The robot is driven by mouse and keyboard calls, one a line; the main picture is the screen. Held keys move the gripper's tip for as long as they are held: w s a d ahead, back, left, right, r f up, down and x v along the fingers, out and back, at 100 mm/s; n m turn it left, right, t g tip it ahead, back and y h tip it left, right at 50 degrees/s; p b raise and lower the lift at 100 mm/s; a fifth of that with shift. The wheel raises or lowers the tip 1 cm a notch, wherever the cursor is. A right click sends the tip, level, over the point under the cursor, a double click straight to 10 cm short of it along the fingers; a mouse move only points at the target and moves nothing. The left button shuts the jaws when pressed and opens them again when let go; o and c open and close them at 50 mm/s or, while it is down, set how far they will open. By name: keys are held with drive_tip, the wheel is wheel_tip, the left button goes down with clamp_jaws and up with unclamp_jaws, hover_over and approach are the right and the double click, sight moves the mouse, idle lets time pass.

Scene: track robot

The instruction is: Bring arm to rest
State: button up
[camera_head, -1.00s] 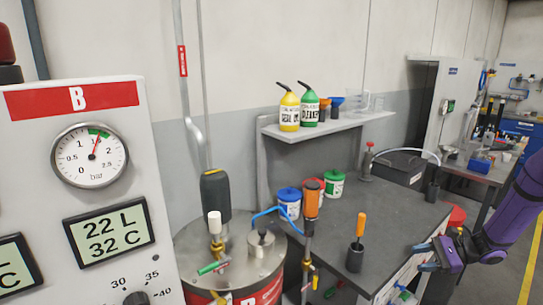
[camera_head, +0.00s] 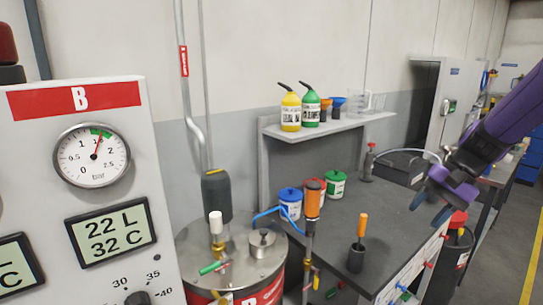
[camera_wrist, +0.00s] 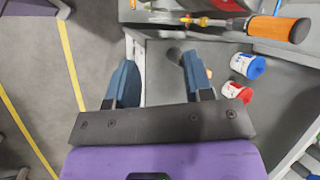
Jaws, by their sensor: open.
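My gripper (camera_head: 432,203) is at the end of my purple arm, at the right of the head view. It is raised above the right front corner of the dark workbench (camera_head: 385,222). In the wrist view my gripper (camera_wrist: 158,82) shows two blue fingers spread apart with nothing between them. Below the fingers lie the floor and the bench edge. The gripper appears to touch nothing.
Panel B (camera_head: 95,190) stands at the left, beside a steel drum (camera_head: 232,255). An orange-handled tool (camera_head: 361,230) stands upright on the bench. Yellow (camera_head: 290,112) and green (camera_head: 312,110) bottles stand on the shelf. Floor (camera_head: 505,265) at the right is clear.

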drive_tip(key=s+a+r+n+t+h, duration=0.1)
drive_tip(key=s+r, duration=0.4)
drive_tip(key=s, duration=0.5)
drive_tip(key=s+a+r+n+t+h, duration=0.2)
drive_tip(key=s+r+n+t+h, duration=0.2)
drive_tip(key=s, duration=0.5)
wheel_tip(320, 180, up, 2)
drive_tip(key=shift+s+r+n+t+h, duration=0.2)
drive_tip(key=shift+s+n+t+h, duration=0.15)
drive_tip(key=shift+n+h, duration=0.35)
